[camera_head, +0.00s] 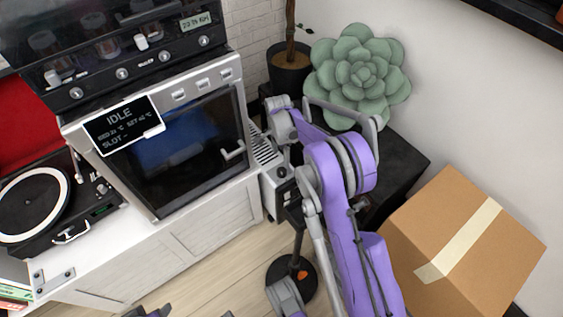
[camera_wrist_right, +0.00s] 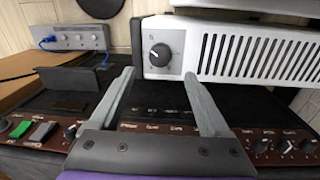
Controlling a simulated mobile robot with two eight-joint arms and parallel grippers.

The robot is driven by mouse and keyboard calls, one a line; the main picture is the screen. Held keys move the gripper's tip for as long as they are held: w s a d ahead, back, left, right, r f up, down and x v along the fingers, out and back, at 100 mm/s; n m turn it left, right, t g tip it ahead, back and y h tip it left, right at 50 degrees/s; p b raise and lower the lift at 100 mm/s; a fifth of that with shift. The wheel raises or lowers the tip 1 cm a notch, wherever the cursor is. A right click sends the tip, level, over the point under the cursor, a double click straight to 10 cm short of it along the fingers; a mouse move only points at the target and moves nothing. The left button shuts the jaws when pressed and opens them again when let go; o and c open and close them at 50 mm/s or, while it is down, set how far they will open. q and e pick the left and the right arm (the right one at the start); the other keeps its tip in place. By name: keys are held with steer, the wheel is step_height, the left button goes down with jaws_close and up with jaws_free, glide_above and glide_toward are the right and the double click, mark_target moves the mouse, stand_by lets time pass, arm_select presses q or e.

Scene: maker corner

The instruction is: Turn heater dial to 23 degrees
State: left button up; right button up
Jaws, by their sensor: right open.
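The heater is a white box with a slotted grille (camera_wrist_right: 262,58) in the right wrist view. Its black round dial (camera_wrist_right: 160,55) has a light pointer mark, but I cannot read its setting. In the head view the heater (camera_head: 266,153) stands right of the oven, partly hidden by my right arm. My right gripper (camera_wrist_right: 158,78) is open and empty. Its two grey fingers point towards the dial, one on each side of it in the picture, apparently without touching it. My left gripper is not clearly seen; only small purple and grey slivers show at the bottom edge of the head view.
In the wrist view, a dark panel with knobs (camera_wrist_right: 285,147) lies below the heater, and a grey box with a blue cable (camera_wrist_right: 75,38) stands left. In the head view are an oven (camera_head: 185,145), a record player (camera_head: 40,205), a succulent (camera_head: 358,70) and a cardboard box (camera_head: 425,235).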

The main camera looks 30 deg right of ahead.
mark_target(281, 170)
step_height(281, 170, up, 3)
steer(key=shift+w+f, duration=0.1)
steer(key=shift+f, duration=0.05)
stand_by(0.3)
steer(key=f+n+p, duration=0.1)
steer(key=f+n, duration=0.2)
steer(key=n, duration=0.6)
steer(key=f+n+p, duration=0.1)
steer(key=f+n, duration=0.3)
steer(key=n, duration=0.5)
steer(key=f+n+p, duration=0.1)
steer(key=f+n, duration=0.3)
steer(key=n, duration=0.5)
steer(key=shift+s, duration=0.3)
